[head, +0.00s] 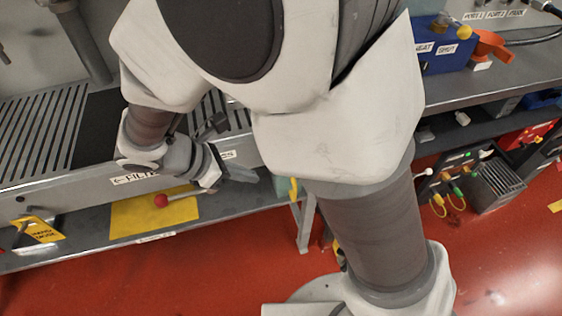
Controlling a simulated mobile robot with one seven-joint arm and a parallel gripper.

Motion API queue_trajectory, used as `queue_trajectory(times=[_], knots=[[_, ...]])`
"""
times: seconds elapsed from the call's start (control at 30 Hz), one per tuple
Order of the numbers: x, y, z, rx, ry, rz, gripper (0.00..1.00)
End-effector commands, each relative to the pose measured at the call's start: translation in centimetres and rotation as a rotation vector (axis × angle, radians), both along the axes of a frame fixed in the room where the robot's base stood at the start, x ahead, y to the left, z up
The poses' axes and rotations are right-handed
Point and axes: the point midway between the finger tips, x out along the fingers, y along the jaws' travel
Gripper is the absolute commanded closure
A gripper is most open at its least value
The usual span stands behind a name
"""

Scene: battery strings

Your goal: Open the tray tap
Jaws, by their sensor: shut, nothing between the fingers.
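My gripper (245,175) is shut and empty, at the front edge of the slatted grey tray (60,188). The red ball knob (161,201) on a pale lever is below and left of my gripper, over a yellow sheet (135,220). The lever's right end runs up close under my gripper; I cannot tell whether they touch. I cannot tell for sure that this lever is the tray tap. A small yellow-green part (294,189) shows to the right of my fingertips, partly hidden by my arm.
My arm hides the middle of the view. At the right a bench (480,90) holds a blue box (445,50) and an orange funnel-like part (490,46). Leads and a ribbed black case (495,185) stand below it.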

Motion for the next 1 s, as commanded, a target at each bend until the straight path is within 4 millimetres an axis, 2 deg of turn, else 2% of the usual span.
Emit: queue_trajectory(times=[0.23, 0.63, 0.8, 1.0], knots=[[0.6, -1.2, -1.5, -0.002, 0.000, -0.001, 1.00], [3.1, -6.0, -8.0, -0.002, 0.000, -0.001, 1.00], [4.3, -8.2, -8.0, 0.000, -0.002, -0.003, 1.00], [4.9, -9.4, -7.9, -0.001, 0.000, 0.000, 1.00]])
